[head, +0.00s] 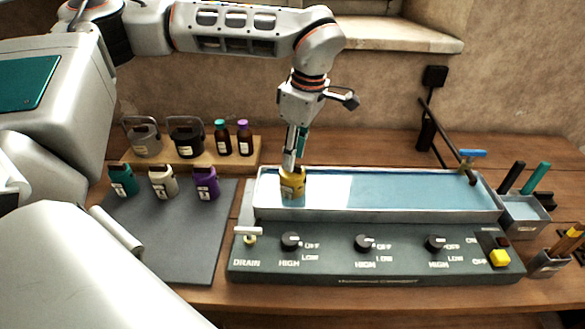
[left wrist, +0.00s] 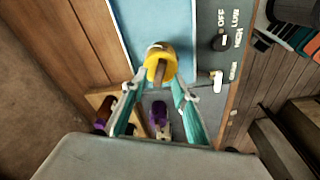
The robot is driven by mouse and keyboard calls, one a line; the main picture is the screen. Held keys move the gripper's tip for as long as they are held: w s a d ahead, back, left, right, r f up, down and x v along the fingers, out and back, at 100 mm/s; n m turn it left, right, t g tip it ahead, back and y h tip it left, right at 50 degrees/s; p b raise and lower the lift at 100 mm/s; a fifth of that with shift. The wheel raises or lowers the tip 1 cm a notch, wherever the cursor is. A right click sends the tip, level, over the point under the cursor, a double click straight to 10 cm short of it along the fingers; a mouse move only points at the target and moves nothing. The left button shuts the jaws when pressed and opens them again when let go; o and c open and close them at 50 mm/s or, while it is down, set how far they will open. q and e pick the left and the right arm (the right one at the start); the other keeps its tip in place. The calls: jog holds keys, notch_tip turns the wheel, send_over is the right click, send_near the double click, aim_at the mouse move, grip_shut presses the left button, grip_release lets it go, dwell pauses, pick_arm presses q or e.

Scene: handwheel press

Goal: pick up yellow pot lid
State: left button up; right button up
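The yellow pot (head: 292,186) stands at the left end of the water bath (head: 375,213). My left gripper (head: 294,170) points down at its top from above. In the left wrist view the yellow top (left wrist: 158,52) lies between and just beyond the two teal fingertips of my left gripper (left wrist: 160,80). The fingers are spread, one on each side of it. A brown part shows at its middle. The line between lid and pot is not clear, and whether the fingertips touch the yellow is hard to see. My right gripper does not show.
A control panel (head: 330,264) with knobs runs along the bath's front. Teal, white and purple bottles (head: 206,184) stand on the dark mat (head: 175,240) to the left. A wooden shelf (head: 190,156) holds more containers behind. A blue-handled tap (head: 472,154) stands at the bath's right end.

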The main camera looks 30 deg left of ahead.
pick_arm(q)
notch_tip(320, 180, down, 2)
jog(key=shift+a, duration=0.15)
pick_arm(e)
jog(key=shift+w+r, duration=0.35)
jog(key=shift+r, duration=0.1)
pick_arm(q)
grip_shut()
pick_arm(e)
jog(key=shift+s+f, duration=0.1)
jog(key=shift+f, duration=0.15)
